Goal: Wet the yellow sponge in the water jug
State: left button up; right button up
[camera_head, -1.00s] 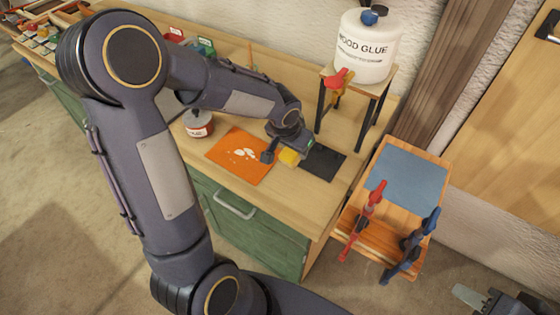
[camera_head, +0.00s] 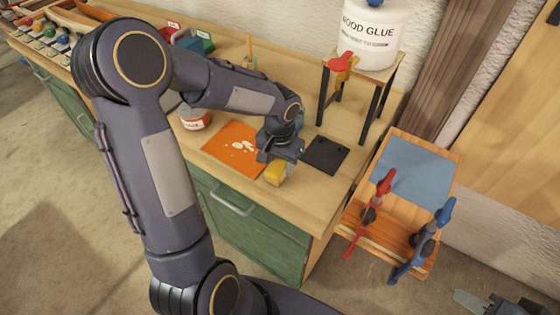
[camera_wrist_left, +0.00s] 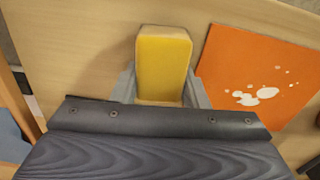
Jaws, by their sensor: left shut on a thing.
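The yellow sponge (camera_head: 275,174) is held in my left gripper (camera_head: 277,165), over the workbench near its front edge. In the left wrist view the sponge (camera_wrist_left: 163,65) sits between the two grey fingers, its yellow face toward the camera. The fingers are shut on its sides. I cannot make out the water jug for certain; a bluish-green sliver (camera_head: 300,118) shows beside my left wrist, mostly hidden. A grey part at the lower right edge looks like my right gripper (camera_head: 470,299); its jaw state is unclear.
An orange mat (camera_head: 233,152) with white spots lies left of the sponge, a black mat (camera_head: 325,155) to its right. A labelled pot (camera_head: 195,122) stands behind the orange mat. A wood glue container (camera_head: 372,38) stands on a stand. Red (camera_head: 370,210) and blue (camera_head: 425,240) clamps grip boards at right.

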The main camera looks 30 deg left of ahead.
pick_arm(q)
jog(key=shift+f, duration=0.1)
jog(key=o, duration=1)
notch_tip(320, 180, up, 8)
jog(key=shift+f, duration=0.1)
jog(key=shift+s, duration=0.1)
jog(key=s+d+r+t+h, duration=0.1)
jog(key=s+t, duration=0.1)
jog(key=s, duration=0.4)
jog(key=s+d+r+n+t+h, duration=0.1)
jog(key=s+r, duration=0.1)
jog(key=s, duration=0.4)
jog(key=s+d+r+t+h, duration=0.1)
jog(key=s+d+t, duration=0.1)
jog(key=s, duration=0.4)
jog(key=shift+d+r+n+t+h, duration=0.1)
jog(key=shift+r+n+t+h, duration=0.2)
jog(key=shift+r+h, duration=0.1)
